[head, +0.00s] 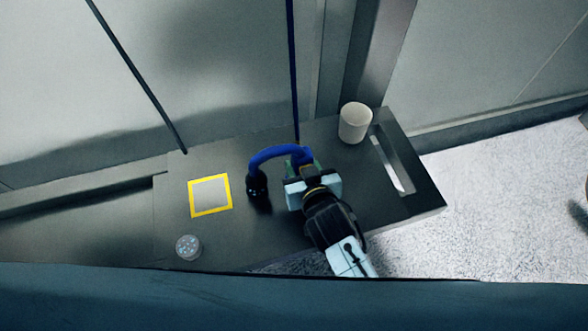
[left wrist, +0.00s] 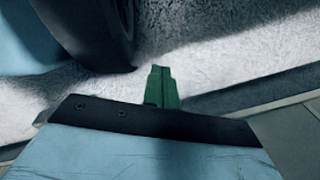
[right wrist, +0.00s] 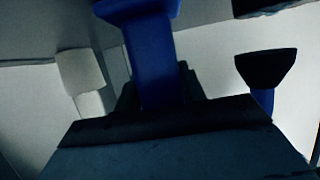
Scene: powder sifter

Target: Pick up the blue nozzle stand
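The blue nozzle stand (head: 270,151) is a blue arch with a black nozzle (head: 257,186) hanging at its left end, over the dark table. My right gripper (head: 307,165) is at the stand's right end. In the right wrist view the thick blue post of the stand (right wrist: 152,60) passes between my right fingers (right wrist: 155,95), which look closed on it. The black nozzle also shows there (right wrist: 265,68). The stand's foot is hidden, so I cannot tell whether it touches the table. My left gripper (left wrist: 162,88) is shut and empty, with its green fingertips together; the head view does not show it.
A yellow-bordered square (head: 210,195) with a grey middle lies left of the nozzle. A small round container (head: 188,247) stands near the front edge. A white cup (head: 355,122) stands at the back right beside a slot (head: 392,165). A wall panel rises behind the table (head: 225,225).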

